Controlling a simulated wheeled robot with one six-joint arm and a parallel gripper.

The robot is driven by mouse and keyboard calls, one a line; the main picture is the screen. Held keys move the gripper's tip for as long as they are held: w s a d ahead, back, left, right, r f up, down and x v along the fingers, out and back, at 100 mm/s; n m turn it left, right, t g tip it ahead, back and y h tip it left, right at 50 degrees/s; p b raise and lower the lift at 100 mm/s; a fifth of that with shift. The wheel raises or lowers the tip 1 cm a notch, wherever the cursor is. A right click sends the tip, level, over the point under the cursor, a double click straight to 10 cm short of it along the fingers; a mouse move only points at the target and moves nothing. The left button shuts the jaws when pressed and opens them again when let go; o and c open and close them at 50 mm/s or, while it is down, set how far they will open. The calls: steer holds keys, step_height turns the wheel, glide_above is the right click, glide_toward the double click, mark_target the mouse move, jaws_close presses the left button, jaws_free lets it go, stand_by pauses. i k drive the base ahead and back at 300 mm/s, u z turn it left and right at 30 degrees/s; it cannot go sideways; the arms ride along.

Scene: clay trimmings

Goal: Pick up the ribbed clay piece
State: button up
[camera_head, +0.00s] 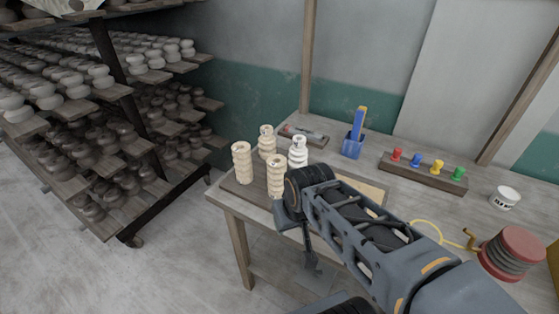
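Several ribbed, upright clay pieces stand at the left end of the wooden table (355,158). A tan one (242,162) is at the far left, another tan one (267,142) is farther back, and a third (276,177) is nearest the front edge. A whiter ribbed piece (298,151) stands to their right. My arm reaches in from the lower right, its dark joint just right of the front tan piece. What looks like my gripper (311,264) hangs below the table-top level, in front of the table. Its fingers are too small and dark to tell open from shut.
A blue holder (352,146), a wooden rack with coloured knobs (425,173), a white cup (506,198) and a red-ended spool (512,252) stand on the table. Shelves of pots (104,190) fill the left. Floor between shelves and table is clear.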

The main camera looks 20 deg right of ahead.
mark_target(277, 167)
steer(key=z, duration=2.9)
steer(key=k, duration=1.7)
steer(key=u, duration=2)
steer(key=i, duration=0.5)
steer(key=u, duration=0.1)
